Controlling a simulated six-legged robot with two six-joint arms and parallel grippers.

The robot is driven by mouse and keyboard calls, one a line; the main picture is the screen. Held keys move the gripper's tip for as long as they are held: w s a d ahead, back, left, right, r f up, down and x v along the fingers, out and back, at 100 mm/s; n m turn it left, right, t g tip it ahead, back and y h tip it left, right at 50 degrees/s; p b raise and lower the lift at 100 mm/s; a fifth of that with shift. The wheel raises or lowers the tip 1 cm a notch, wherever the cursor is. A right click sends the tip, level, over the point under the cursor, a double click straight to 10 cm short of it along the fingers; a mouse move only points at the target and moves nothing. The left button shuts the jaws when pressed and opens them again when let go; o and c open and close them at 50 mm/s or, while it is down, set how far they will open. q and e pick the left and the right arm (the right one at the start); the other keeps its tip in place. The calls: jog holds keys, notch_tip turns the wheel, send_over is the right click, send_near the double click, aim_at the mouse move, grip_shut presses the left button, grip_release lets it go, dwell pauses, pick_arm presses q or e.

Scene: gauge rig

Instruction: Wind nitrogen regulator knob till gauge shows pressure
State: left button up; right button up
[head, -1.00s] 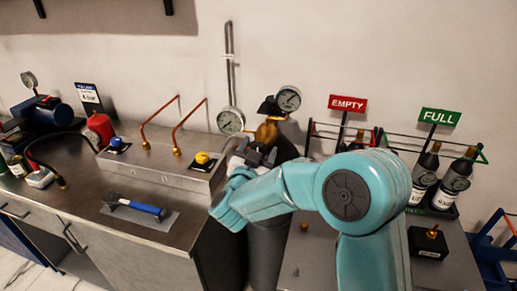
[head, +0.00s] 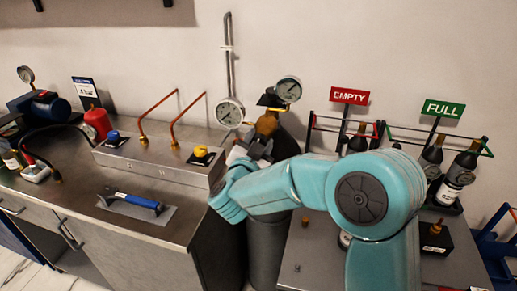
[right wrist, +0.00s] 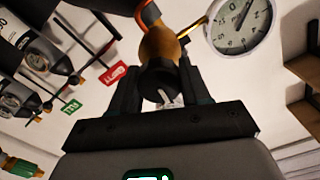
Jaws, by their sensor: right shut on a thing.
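The brass regulator (head: 266,125) sits on top of the dark nitrogen cylinder (head: 268,255) beside the bench. It has two round gauges, one at left (head: 229,113) and one at upper right (head: 289,89). My right gripper (head: 258,146) is at the front of the regulator. In the right wrist view its fingers (right wrist: 160,90) are shut around the dark round regulator knob (right wrist: 161,86), below the brass body (right wrist: 160,45). One gauge (right wrist: 240,24) shows at the top right there; its exact reading is too small to tell. My left gripper is not in view.
A metal manifold box (head: 165,157) with blue and yellow knobs and copper pipes stands on the bench left of the cylinder. Bottle racks with EMPTY (head: 349,95) and FULL (head: 444,108) signs stand at right.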

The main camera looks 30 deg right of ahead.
jog(key=m+b, duration=0.4)
jog(key=b, duration=0.1)
jog(key=m+b, duration=0.2)
jog(key=shift+s+d+f+b, duration=0.1)
jog(key=shift+f+b, duration=0.15)
jog(key=shift+b, duration=0.1)
jog(key=shift+r+m+b, duration=0.2)
jog(key=shift+m+b, duration=1.55)
jog(key=shift+m, duration=0.15)
jog(key=o, duration=0.8)
jog(key=shift+o, duration=1.2)
jog(key=shift+s, duration=0.15)
